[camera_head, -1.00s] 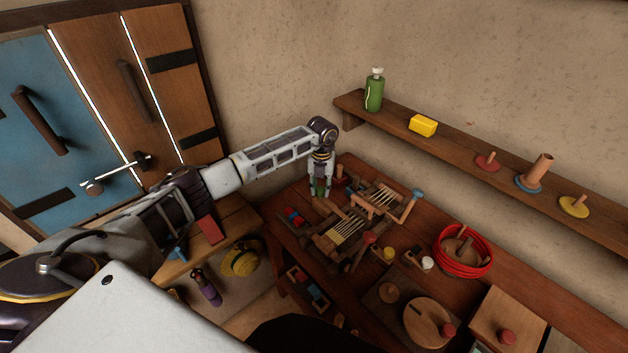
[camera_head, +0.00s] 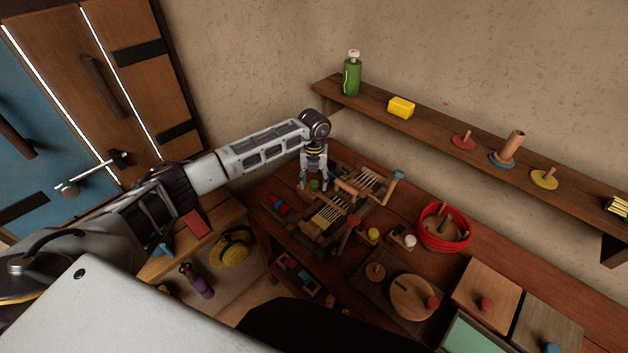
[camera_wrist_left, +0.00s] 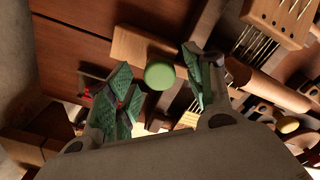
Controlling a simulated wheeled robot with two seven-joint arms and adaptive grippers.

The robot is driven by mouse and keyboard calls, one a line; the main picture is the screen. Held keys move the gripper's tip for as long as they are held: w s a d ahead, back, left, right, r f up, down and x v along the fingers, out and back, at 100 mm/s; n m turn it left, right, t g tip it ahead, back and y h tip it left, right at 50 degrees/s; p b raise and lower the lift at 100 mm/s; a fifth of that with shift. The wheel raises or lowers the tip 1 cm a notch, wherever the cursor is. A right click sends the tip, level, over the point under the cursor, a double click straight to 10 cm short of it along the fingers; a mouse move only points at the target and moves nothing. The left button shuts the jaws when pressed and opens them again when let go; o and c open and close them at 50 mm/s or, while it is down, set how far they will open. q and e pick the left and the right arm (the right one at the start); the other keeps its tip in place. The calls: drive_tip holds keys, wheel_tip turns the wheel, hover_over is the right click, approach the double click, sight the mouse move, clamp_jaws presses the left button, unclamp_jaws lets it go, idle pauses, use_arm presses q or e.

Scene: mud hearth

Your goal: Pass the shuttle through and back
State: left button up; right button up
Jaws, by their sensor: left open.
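The small wooden loom (camera_head: 335,212) with pale warp threads stands on the red-brown table; its threads also show in the wrist view (camera_wrist_left: 255,45). A wooden piece with a round green knob (camera_head: 314,185) lies at the loom's left far side; I take it for the shuttle. The green knob (camera_wrist_left: 160,74) is plain in the left wrist view, on a light wood bar. My left gripper (camera_head: 313,184) is open above it, its green-padded fingers (camera_wrist_left: 163,92) apart on either side of the knob in the picture, holding nothing. My right gripper is not in view.
A wall shelf (camera_head: 430,125) behind carries a green bottle (camera_head: 352,76), a yellow block (camera_head: 401,107) and pegged discs. A red coil (camera_head: 444,228) and round wooden lid (camera_head: 412,297) stand right of the loom. A blue-ended crank (camera_head: 398,176) sticks up at the loom.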

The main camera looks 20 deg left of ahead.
use_arm(q)
wheel_tip(320, 180, up, 12)
idle(0.9)
